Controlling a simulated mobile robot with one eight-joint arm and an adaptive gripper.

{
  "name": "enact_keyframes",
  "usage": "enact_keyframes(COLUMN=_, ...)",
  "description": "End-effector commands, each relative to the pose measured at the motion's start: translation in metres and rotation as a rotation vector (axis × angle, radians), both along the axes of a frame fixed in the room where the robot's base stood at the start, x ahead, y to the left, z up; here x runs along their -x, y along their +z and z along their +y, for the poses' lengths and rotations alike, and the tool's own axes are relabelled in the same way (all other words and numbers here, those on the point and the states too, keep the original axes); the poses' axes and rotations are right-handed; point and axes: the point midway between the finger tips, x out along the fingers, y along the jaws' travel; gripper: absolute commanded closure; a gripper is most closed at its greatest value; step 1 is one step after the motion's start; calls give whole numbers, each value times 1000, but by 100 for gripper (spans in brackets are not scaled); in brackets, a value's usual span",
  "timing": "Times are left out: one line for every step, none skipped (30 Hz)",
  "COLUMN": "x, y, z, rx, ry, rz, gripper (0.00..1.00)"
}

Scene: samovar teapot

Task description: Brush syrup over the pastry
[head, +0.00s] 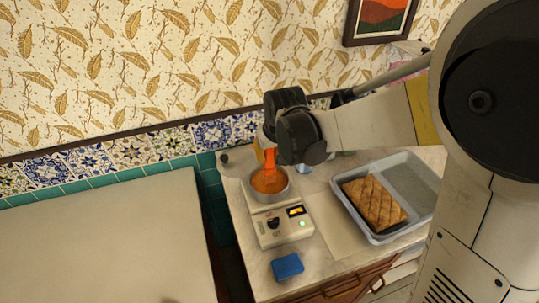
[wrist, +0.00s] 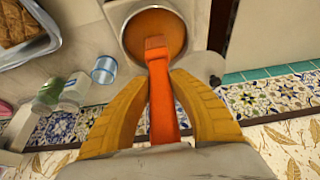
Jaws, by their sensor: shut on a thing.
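My gripper (head: 268,155) is shut on an orange brush (head: 271,168). In the wrist view the brush (wrist: 160,95) stands between the yellow fingers, its head over or in a round metal pot (wrist: 176,33) of orange-brown syrup. In the head view the pot (head: 286,192) sits on a white hot plate (head: 270,234), and the brush points down into it. I cannot tell how deep the brush head reaches. The scored, golden-brown pastry (head: 373,202) lies in a grey tray (head: 418,214) to the right of the pot. A corner of the pastry (wrist: 17,22) also shows in the wrist view.
A blue block (head: 287,266) lies in front of the hot plate. A clear bluish glass (wrist: 104,70) and several small jars (wrist: 50,92) stand near the tiled wall. A pale surface (head: 100,240) lies left of the counter, across a gap. A framed picture (head: 380,18) hangs above.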

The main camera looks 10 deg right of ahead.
Motion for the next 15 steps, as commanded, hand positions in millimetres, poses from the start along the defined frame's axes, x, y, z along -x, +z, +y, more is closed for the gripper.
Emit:
enact_keyframes(x=1, y=-1, z=0, rx=0, ry=0, rz=2, gripper=100)
enact_keyframes(x=1, y=-1, z=0, rx=0, ry=0, rz=2, gripper=100)
enact_keyframes(x=1, y=-1, z=0, rx=0, ry=0, rz=2, gripper=100)
enact_keyframes(x=1, y=0, z=0, rx=0, ry=0, rz=2, gripper=100)
enact_keyframes(x=1, y=0, z=0, rx=0, ry=0, rz=2, gripper=100)
enact_keyframes(x=1, y=1, z=0, rx=0, ry=0, rz=2, gripper=100)
enact_keyframes(x=1, y=3, z=0, rx=0, ry=0, rz=2, gripper=100)
enact_keyframes(x=1, y=4, z=0, rx=0, ry=0, rz=2, gripper=100)
enact_keyframes(x=1, y=7, z=0, rx=0, ry=0, rz=1, gripper=100)
enact_keyframes(x=1, y=10, z=0, rx=0, ry=0, rz=1, gripper=100)
enact_keyframes(x=1, y=12, z=0, rx=0, ry=0, rz=1, gripper=100)
enact_keyframes(x=0, y=16, z=0, rx=0, ry=0, rz=1, gripper=100)
enact_keyframes(x=0, y=19, z=0, rx=0, ry=0, rz=1, gripper=100)
enact_keyframes(x=0, y=22, z=0, rx=0, ry=0, rz=1, gripper=100)
enact_keyframes(x=1, y=26, z=0, rx=0, ry=0, rz=1, gripper=100)
